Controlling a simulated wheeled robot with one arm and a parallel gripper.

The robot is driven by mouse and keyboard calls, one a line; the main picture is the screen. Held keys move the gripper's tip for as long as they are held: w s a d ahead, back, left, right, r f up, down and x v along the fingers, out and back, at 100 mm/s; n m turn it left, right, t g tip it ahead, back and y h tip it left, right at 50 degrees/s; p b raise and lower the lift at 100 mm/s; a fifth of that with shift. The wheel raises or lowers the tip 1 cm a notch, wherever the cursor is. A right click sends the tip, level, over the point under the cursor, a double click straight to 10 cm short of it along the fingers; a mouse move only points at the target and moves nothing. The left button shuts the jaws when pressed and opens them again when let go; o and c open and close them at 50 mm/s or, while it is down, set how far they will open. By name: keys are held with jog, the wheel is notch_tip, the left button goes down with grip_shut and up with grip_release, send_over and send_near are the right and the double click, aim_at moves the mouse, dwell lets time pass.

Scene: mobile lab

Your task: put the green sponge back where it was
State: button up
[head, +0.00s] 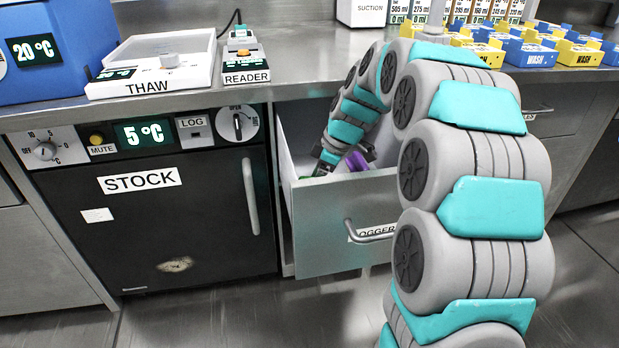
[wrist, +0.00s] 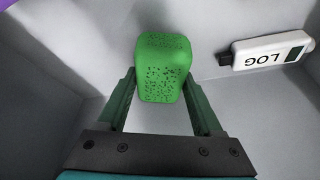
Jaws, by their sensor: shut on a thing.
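The green sponge (wrist: 160,82) is between the two fingers of my gripper (wrist: 162,95) in the wrist view, and the gripper is shut on it. It is a rounded green block with dark pores. Around it are the grey walls and floor of the open drawer (head: 338,225). In the head view my arm reaches down into this drawer. There the gripper is mostly hidden by the drawer front, and only a sliver of green shows. I cannot tell whether the sponge touches the drawer floor.
A white logger (wrist: 270,51) marked LOG lies in the drawer, right of the sponge. A purple thing (head: 357,161) is also in the drawer. The black STOCK fridge (head: 150,220) stands left of the drawer. The metal counter (head: 310,75) is above, with the thaw plate (head: 150,65) and reader (head: 243,60).

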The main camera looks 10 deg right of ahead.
jog(key=shift+w, duration=1.9)
jog(key=shift+f, duration=0.55)
jog(key=o, duration=1.3)
jog(key=v, duration=0.7)
jog(key=shift+r, duration=0.25)
